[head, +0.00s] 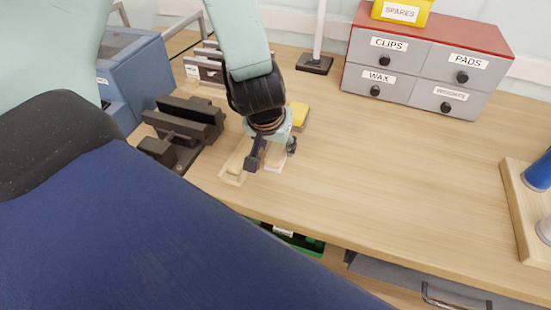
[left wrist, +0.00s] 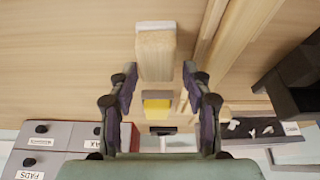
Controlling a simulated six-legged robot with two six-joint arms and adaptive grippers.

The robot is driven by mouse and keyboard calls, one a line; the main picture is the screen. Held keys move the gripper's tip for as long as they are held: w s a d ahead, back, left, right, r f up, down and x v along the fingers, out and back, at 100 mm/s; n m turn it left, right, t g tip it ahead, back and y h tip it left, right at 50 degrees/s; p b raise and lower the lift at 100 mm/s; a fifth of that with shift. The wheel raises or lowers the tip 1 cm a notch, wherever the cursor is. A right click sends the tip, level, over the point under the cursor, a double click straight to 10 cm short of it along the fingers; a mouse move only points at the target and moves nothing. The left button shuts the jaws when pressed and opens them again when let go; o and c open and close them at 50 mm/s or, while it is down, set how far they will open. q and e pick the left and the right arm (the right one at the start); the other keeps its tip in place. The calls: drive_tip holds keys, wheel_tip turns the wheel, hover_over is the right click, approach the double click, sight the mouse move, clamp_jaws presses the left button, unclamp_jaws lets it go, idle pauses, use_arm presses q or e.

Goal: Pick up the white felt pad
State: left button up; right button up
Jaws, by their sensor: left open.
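My left gripper (head: 272,154) is open and points down close above the table, left of the middle in the head view. In the left wrist view the two fingers of my left gripper (left wrist: 160,82) stand apart, with a pale wooden block (left wrist: 155,55) showing between them. A thin white piece, likely the white felt pad (left wrist: 155,26), shows at the block's end, beyond the fingertips. In the head view a white edge (head: 273,168) shows just below the fingers, and the gripper hides the rest. I cannot tell whether the fingers touch the block. My right gripper is not in view.
A yellow block (head: 299,114) lies just behind the gripper. A wooden channel piece (head: 233,174) and a dark vise (head: 185,125) stand to the left. A grey drawer box (head: 415,72) stands at the back, and a pegged wooden board (head: 519,200) at the right. The table's middle right is clear.

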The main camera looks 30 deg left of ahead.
use_arm(q)
drive_tip(key=shift+w+d+f, duration=0.1)
drive_tip(key=shift+w+f, duration=0.55)
drive_tip(key=shift+f, duration=0.35)
drive_tip(key=shift+s+r, duration=0.3)
drive_tip(key=shift+s, duration=0.15)
drive_tip(key=shift+c, duration=0.9)
drive_tip(key=shift+w+f, duration=0.2)
drive_tip(key=shift+w, duration=0.15)
drive_tip(key=c, duration=0.5)
drive_tip(key=shift+s+r, duration=0.1)
drive_tip(key=shift+s, duration=0.05)
drive_tip(key=shift+c, duration=1.2)
drive_tip(key=shift+s, duration=0.1)
